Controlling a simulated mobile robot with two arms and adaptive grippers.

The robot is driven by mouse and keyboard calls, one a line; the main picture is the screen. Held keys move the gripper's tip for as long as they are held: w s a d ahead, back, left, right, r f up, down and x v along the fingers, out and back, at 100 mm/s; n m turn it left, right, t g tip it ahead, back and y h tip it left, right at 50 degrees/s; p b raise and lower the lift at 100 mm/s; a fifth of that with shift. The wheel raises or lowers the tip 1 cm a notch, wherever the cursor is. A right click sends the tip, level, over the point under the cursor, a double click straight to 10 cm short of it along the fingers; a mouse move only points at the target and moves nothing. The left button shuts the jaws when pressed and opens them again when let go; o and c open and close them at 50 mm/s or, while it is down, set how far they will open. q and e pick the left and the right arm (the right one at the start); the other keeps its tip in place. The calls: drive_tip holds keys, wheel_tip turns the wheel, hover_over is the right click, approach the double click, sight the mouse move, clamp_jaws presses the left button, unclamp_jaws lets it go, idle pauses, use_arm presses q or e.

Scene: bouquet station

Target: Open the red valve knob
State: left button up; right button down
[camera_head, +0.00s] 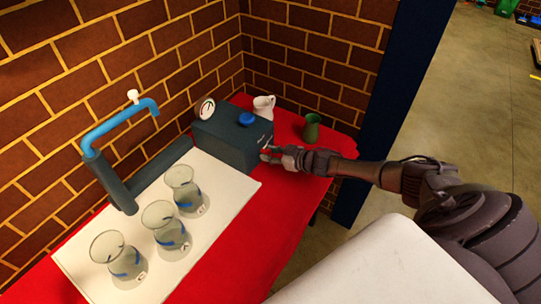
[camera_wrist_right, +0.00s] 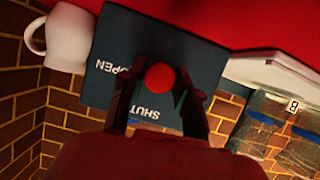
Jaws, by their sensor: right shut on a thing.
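The red valve knob (camera_wrist_right: 160,77) is a small round knob on the face of a dark blue-grey box (camera_head: 225,138). In the right wrist view the box face (camera_wrist_right: 180,50) carries the white words OPEN and SHUT, to the left of and below the knob. My right gripper (camera_head: 268,153) reaches the box's front face from the right. In the wrist view its two dark fingers (camera_wrist_right: 157,80) stand on either side of the knob, shut on it. In the head view the fingers mostly hide the knob. My left gripper is not in view.
A white jug (camera_head: 264,106) and green jug (camera_head: 311,128) stand behind my right arm. Several glass vases (camera_head: 159,228) stand on a white board (camera_head: 226,185) near a blue tap pipe (camera_head: 118,120).

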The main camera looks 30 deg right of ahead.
drive_tip(key=shift+m+y, duration=0.3)
idle(0.4)
drive_tip(key=c, duration=0.8)
unclamp_jaws()
drive_tip(key=shift+v, duration=6)
drive_tip(key=shift+w+r, duration=0.1)
